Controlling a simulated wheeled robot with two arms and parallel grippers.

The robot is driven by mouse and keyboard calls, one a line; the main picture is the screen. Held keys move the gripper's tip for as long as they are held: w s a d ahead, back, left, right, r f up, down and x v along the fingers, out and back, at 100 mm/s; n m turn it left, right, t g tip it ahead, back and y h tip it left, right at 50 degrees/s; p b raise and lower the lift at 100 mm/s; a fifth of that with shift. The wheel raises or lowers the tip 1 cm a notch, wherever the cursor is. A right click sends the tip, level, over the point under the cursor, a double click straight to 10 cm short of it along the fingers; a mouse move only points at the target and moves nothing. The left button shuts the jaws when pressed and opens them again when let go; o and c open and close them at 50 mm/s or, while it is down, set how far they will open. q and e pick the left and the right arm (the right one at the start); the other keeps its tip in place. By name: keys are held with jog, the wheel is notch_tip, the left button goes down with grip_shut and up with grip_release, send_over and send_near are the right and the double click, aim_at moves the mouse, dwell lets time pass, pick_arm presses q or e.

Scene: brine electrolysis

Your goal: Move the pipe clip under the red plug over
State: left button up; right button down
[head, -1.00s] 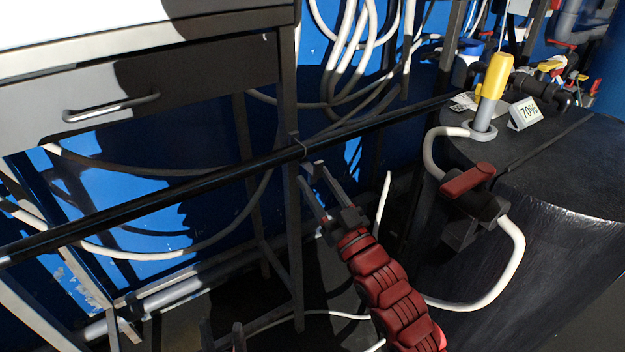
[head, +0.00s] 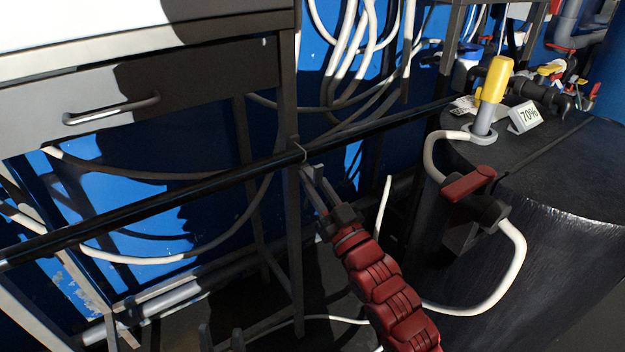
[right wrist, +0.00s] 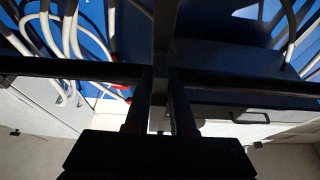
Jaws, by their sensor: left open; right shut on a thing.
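The pipe clip (head: 299,150) looks like a thin dark loop around the long black pipe (head: 180,188), beside a table leg. My right gripper (head: 315,176), on the dark red arm, reaches up to it from below and is shut on it. In the right wrist view the fingers (right wrist: 160,104) meet the pipe (right wrist: 100,69) from below; the clip is too dark to make out there. A red piece (right wrist: 120,87) shows left of the fingers, maybe the red plug; I cannot tell. My left gripper (head: 221,341) is open and empty at the bottom edge.
The table leg (head: 289,110) stands close behind the clip. White hoses (head: 345,60) hang behind. A dark tank (head: 560,185) with a red-handled valve (head: 468,184) and a yellow-topped fitting (head: 492,85) is at right. A drawer (head: 130,90) is at upper left.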

jog(key=shift+d+r+p, duration=0.1)
jog(key=shift+r+p, duration=0.1)
jog(key=shift+p, duration=0.35)
jog(key=r+g+h+p, duration=0.1)
jog(key=g+p, duration=0.1)
jog(key=p, duration=0.1)
jog(key=g+h+p, duration=0.1)
jog(key=g+p, duration=0.1)
jog(key=p, duration=0.2)
jog(key=shift+s+d+r+h, duration=0.1)
jog(key=shift+s+r+h, duration=0.1)
jog(key=shift+r+h, duration=0.2)
jog(key=shift+f+g+h+p, duration=0.15)
jog(key=shift+g+h+p, duration=0.65)
jog(key=shift+p, duration=0.75)
jog(key=c, duration=0.8)
grip_release()
jog(key=shift+o, duration=0.2)
